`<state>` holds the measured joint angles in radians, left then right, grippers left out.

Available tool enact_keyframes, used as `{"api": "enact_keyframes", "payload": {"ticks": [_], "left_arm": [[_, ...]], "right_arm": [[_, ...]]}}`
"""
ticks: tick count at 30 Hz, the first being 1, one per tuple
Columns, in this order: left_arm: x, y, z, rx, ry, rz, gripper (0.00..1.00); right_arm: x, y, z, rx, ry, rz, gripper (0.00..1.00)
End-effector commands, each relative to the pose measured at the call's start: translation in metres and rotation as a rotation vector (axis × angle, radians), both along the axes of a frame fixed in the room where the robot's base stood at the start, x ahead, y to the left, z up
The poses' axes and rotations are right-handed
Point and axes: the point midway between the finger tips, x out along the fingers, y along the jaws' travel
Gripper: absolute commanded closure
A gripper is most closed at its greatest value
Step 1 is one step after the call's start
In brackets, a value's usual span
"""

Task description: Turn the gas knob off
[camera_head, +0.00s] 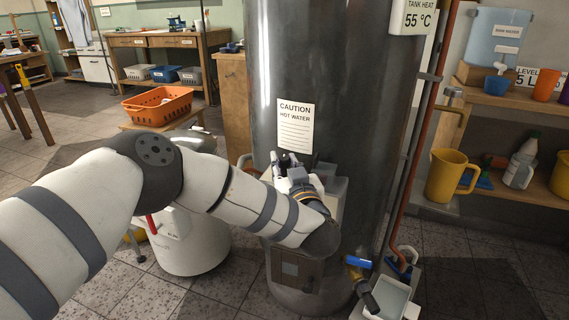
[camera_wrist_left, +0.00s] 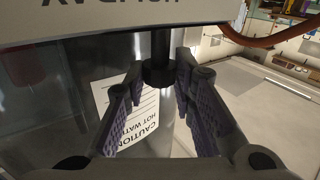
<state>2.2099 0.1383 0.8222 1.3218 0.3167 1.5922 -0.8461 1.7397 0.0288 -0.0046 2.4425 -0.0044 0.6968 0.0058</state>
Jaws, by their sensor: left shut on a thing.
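The tall grey hot-water tank (camera_head: 340,100) stands in the middle of the head view, with a "CAUTION HOT WATER" label (camera_head: 295,127) on its front. My left gripper (camera_head: 287,162) is at the tank just below this label, in front of a grey control box (camera_head: 335,195). In the left wrist view, a black round gas knob (camera_wrist_left: 158,72) on a short stem sits between the finger pads of my left gripper (camera_wrist_left: 157,95). The gripper is shut on it. In the head view the gripper and wrist hide the knob. My right gripper is not in view.
A red-brown pipe (camera_head: 420,140) runs down the tank's right side. A blue-handled valve (camera_head: 358,262) and a pale basin (camera_head: 391,297) are low at the front. A yellow jug (camera_head: 443,176) stands on the right shelf. A white cylinder (camera_head: 190,245) is left of the tank.

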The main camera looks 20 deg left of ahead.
Motion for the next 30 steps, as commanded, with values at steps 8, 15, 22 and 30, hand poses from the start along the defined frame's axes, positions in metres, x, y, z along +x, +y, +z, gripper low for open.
{"api": "enact_keyframes", "payload": {"ticks": [8, 15, 22, 30], "left_arm": [[0.001, 0.0, 0.0, -0.001, 0.0, 0.002, 1.0], [0.001, 0.0, 0.001, -0.001, 0.0, 0.002, 0.56], [0.0, 0.0, 0.0, -0.001, 0.0, 0.003, 0.56], [-0.037, -0.025, 0.0, -0.001, 0.002, -0.004, 0.56]], "right_arm": [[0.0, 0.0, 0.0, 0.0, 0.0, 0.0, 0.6], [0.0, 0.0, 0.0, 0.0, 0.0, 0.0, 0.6], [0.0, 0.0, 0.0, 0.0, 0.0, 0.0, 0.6], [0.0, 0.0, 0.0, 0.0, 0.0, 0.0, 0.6]]}}
